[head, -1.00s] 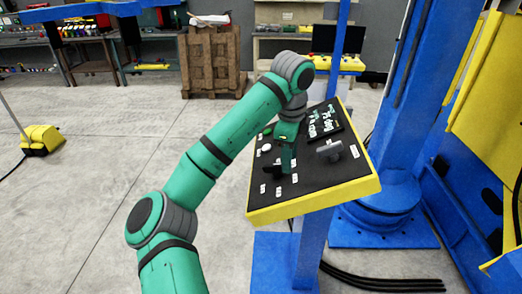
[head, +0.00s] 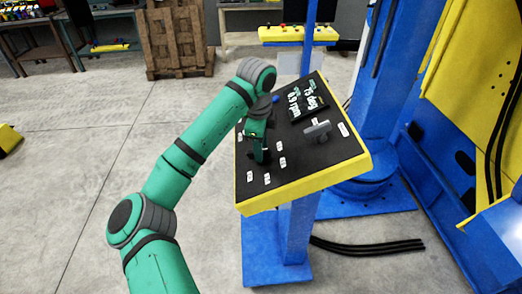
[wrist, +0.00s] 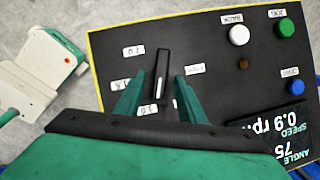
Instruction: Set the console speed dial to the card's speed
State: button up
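The speed dial (wrist: 161,70) is a black bar knob with a white mark, on the dark console face (wrist: 205,85). My gripper (wrist: 159,78) is open, its two green fingers on either side of the knob with gaps visible. In the head view my gripper (head: 261,154) is low over the console's left part and hides the dial. Small white labels (wrist: 133,50) surround the dial; their numbers are upside down and hard to read. The card (head: 309,98) reads 75 deg and 0.9 rpm; it also shows upside down in the wrist view (wrist: 275,128).
A grey handle (head: 317,131) stands on the console right of the dial. White (wrist: 239,35), green (wrist: 285,27) and blue (wrist: 298,86) buttons sit on the face. A blue column (head: 375,110) stands behind.

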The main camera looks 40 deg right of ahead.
jog(key=shift+w+d+f, duration=0.1)
jog(key=shift+f, duration=0.85)
jog(key=c, duration=0.8)
